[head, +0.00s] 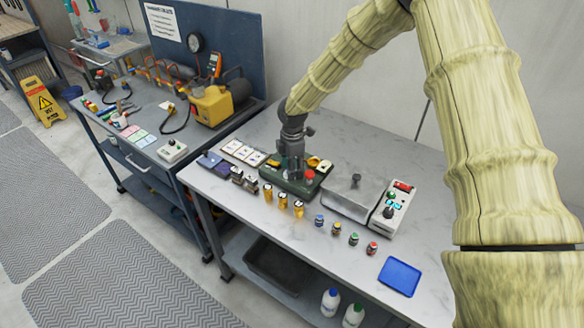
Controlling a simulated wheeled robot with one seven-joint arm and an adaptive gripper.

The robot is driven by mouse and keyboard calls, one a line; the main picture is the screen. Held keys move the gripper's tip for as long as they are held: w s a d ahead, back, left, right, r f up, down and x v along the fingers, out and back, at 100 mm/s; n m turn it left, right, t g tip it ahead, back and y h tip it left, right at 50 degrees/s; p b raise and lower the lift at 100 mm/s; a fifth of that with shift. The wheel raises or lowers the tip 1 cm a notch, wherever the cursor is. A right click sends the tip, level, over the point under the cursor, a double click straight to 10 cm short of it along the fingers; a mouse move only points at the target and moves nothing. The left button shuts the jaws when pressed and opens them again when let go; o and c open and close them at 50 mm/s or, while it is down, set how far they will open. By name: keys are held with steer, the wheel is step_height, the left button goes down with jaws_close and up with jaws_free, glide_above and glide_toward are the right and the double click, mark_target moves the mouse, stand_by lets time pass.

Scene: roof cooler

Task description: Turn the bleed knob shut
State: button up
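A dark green unit (284,184) lies on the grey worktop, with yellow parts (313,161) and a red knob (310,174) on its top. My gripper (293,174) points down over the middle of this unit, just left of the red knob. Its fingers hide the part of the unit directly beneath them. I cannot tell whether the fingers touch or hold anything there. No label is readable, so I cannot tell which knob is the bleed knob.
A grey lidded box (352,192) and a white control box (391,208) stand right of the unit. Several small brass pieces (283,201) and coloured-top vials line the front. A blue tray (399,276) lies near the right front. Another bench (150,120) stands left.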

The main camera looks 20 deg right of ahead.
step_height(320, 180, up, 12)
steer(key=shift+s, duration=0.25)
steer(key=shift+f, duration=0.1)
stand_by(0.5)
